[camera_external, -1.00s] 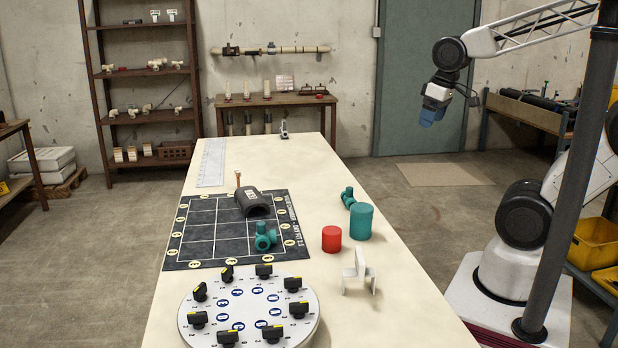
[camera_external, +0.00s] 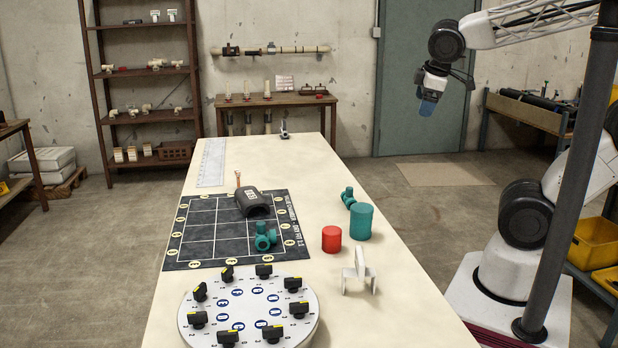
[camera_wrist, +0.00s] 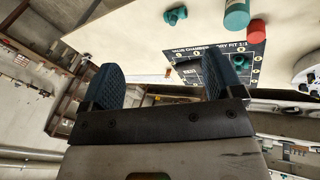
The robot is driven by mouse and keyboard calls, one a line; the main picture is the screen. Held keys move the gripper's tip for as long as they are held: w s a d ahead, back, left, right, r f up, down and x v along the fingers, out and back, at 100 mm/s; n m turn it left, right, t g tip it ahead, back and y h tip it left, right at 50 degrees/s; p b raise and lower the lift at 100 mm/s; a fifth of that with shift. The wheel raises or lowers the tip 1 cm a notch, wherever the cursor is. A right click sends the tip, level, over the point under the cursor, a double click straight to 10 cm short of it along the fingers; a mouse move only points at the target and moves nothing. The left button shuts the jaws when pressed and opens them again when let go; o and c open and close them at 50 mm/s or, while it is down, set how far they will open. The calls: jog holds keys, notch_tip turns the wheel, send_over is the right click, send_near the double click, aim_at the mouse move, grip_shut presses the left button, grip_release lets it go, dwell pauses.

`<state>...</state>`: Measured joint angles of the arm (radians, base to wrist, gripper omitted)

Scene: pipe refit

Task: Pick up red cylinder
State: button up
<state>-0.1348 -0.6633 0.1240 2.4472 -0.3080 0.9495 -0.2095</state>
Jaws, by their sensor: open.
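The red cylinder (camera_external: 331,239) stands upright on the pale table, just left of the larger teal cylinder (camera_external: 359,221). In the wrist view the red cylinder (camera_wrist: 257,32) shows at the upper right, beside the teal cylinder (camera_wrist: 236,15). My gripper (camera_external: 427,106) is high in the air, beyond the table's right edge and well away from the red cylinder. In the wrist view its two blue padded fingers (camera_wrist: 160,82) stand wide apart with nothing between them. It is open and empty.
A teal valve fitting (camera_external: 348,197) lies behind the teal cylinder. A white bracket (camera_external: 358,271) stands in front of the red cylinder. The black grid mat (camera_external: 200,246) holds a dark half-pipe (camera_external: 252,203) and a teal fitting (camera_external: 265,237). A round dial plate (camera_external: 248,310) is at the front.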

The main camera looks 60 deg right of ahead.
jog(key=w+a+n+t+h, duration=0.1)
jog(key=w+a+n+t, duration=0.6)
jog(key=n, duration=0.8)
jog(key=s+a+n+t+y, duration=0.1)
jog(key=a+n+t+y, duration=0.35)
jog(key=a+n, duration=1.35)
jog(key=g+y, duration=0.2)
send_near(332, 239)
jog(key=w, duration=0.1)
jog(key=w+d+f, duration=0.1)
jog(key=w, duration=0.1)
jog(key=shift+d+h, duration=0.25)
jog(key=shift+w, duration=0.1)
jog(key=shift+x, duration=1.3)
